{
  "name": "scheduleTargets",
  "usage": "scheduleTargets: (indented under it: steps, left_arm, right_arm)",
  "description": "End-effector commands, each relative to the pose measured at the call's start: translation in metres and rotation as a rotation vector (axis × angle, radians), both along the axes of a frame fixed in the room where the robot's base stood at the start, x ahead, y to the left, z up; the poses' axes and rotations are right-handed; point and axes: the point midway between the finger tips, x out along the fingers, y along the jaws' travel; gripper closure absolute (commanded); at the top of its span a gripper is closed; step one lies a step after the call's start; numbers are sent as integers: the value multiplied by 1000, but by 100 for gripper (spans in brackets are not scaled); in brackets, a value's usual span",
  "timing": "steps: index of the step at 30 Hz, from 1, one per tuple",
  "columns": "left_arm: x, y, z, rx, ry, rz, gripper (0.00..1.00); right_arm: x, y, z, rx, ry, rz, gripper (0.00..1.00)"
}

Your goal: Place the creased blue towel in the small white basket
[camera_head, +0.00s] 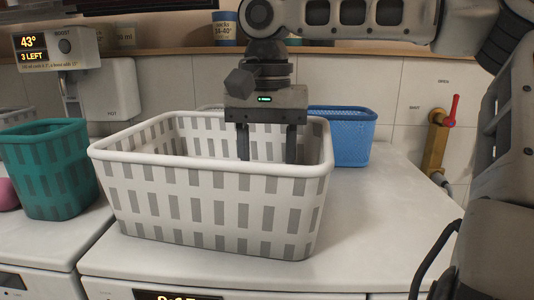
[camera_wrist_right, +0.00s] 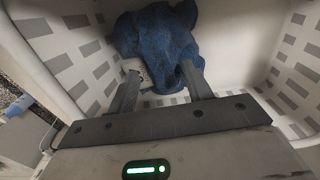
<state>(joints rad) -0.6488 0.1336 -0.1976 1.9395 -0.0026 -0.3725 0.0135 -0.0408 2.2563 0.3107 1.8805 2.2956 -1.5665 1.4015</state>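A white basket with grey slots (camera_head: 210,215) stands on the white machine top in the head view. My right gripper (camera_head: 267,152) reaches down into it, with its two fingers apart. In the right wrist view, a rumpled dark blue towel (camera_wrist_right: 160,38) lies inside the basket, against its far part. The spread fingers of my right gripper (camera_wrist_right: 160,72) point at the towel's near edge, and its folds show around the right fingertip. Whether the fingers touch it I cannot tell. In the head view the basket's front wall hides the towel. My left gripper is not in view.
A blue basket (camera_head: 342,137) stands behind on the right, and a teal basket (camera_head: 52,170) on the left. A red-handled tap (camera_head: 440,117) is on the back wall. The machine top (camera_head: 375,225) is clear to the right of the white basket.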

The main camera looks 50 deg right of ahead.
Motion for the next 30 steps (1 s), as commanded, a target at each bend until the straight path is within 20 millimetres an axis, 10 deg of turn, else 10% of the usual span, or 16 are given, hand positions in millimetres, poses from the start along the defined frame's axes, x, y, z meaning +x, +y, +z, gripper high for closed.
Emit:
scheduleTargets:
  steps: [11,30]
  left_arm:
    - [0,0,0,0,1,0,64]
    - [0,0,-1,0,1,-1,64]
  right_arm:
    - [0,0,13,-1,-3,-3,50]
    - [1,0,128,0,0,-1,50]
